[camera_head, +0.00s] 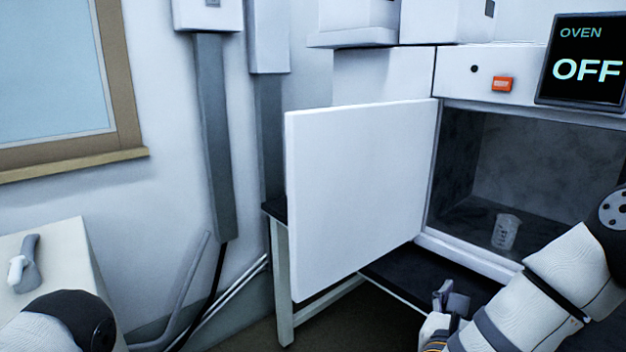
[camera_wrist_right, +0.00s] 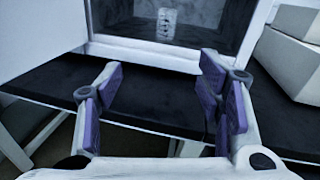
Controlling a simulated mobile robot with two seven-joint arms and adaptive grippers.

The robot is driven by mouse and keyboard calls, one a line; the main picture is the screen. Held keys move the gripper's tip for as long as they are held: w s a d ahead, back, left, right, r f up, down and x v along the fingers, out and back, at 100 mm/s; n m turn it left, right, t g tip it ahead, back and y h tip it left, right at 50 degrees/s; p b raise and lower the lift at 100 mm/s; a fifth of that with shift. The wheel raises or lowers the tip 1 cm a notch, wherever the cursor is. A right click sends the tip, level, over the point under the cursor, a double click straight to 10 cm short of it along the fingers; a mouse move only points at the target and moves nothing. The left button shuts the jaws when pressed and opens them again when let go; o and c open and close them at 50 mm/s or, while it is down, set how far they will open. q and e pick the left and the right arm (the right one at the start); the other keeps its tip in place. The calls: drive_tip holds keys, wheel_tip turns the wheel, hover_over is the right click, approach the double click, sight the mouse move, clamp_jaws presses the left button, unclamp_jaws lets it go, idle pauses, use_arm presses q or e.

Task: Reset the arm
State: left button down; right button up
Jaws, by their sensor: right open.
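My right gripper (camera_head: 450,298) is low in front of the open oven (camera_head: 540,160), over the dark bench top. In the right wrist view its two purple-padded fingers (camera_wrist_right: 165,98) are spread apart with nothing between them. A small clear beaker (camera_head: 504,232) stands inside the oven on its floor; it also shows in the right wrist view (camera_wrist_right: 167,25), beyond the fingertips.
The white oven door (camera_head: 360,195) stands wide open to the left of the oven. The oven display (camera_head: 585,65) reads OFF, near an orange switch (camera_head: 502,84). A pale table (camera_head: 65,255) is at the left. White boxes (camera_wrist_right: 290,60) stand right of the oven in the wrist view.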

drive_tip(key=s+a+f+n+g+y, duration=0.3)
drive_tip(key=s+f+n+y, duration=0.2)
drive_tip(key=s+f+n, duration=0.5)
drive_tip(key=s+a+f+n+g+y, duration=0.25)
drive_tip(key=s+f+n+y, duration=0.3)
drive_tip(key=f+n, duration=0.85)
use_arm(q)
drive_tip(key=shift+w+d+r+t+p, duration=0.2)
drive_tip(key=shift+w+r+p, duration=0.15)
drive_tip(key=shift+w, duration=0.25)
drive_tip(key=shift+w+d+r+t+p, duration=0.1)
drive_tip(key=shift+w+r+t+p, duration=0.15)
drive_tip(key=shift+w+r, duration=0.25)
use_arm(e)
drive_tip(key=s+d+f+n+g, duration=0.1)
drive_tip(key=s+d+n+g, duration=0.1)
drive_tip(key=s+n+g, duration=0.8)
drive_tip(key=s+n, duration=0.8)
drive_tip(key=s, duration=0.8)
drive_tip(key=shift+s+d+f+g, duration=0.15)
drive_tip(key=shift+f+g, duration=0.1)
drive_tip(key=shift+g, duration=0.1)
drive_tip(key=shift+y, duration=0.25)
